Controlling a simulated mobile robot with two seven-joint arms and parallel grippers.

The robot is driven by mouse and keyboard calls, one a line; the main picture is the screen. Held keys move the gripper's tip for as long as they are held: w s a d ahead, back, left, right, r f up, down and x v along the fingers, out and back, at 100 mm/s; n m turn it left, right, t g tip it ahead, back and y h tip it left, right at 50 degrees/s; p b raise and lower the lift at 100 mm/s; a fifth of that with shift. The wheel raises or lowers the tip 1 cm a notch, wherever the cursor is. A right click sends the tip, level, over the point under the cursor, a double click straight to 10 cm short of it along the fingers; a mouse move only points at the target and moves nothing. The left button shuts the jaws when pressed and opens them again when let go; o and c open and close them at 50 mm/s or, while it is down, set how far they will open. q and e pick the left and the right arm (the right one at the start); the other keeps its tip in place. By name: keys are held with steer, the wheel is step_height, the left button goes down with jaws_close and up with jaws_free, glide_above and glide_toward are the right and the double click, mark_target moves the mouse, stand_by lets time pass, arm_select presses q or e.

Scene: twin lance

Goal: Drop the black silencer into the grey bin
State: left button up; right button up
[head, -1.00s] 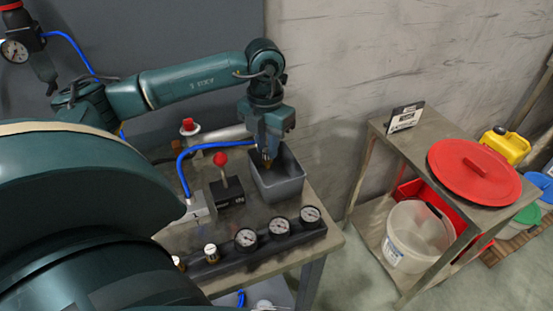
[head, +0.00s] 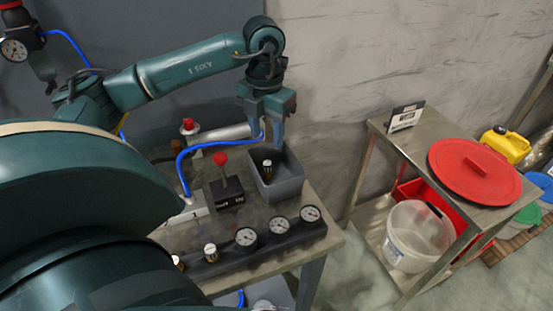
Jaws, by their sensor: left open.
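The black silencer (head: 267,169), a small dark piece with a brass-coloured part, shows within the opening of the grey bin (head: 283,188). It is apart from the fingers; I cannot tell whether it rests on the bin floor or is still in the air. My left gripper (head: 268,141) is open and empty above the bin, pointing down, its fingers to either side above the silencer. The bin stands on the workbench near its back right corner. My right gripper is not in view.
A valve block with a red-knobbed lever (head: 223,172) stands just left of the bin. A row of gauges (head: 246,237) lies in front. A side table with a red lid (head: 475,171) stands right.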

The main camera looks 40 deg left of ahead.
arm_select(q)
step_height(320, 180, up, 10)
steer(key=shift+p, duration=0.45)
steer(key=shift+f, duration=0.15)
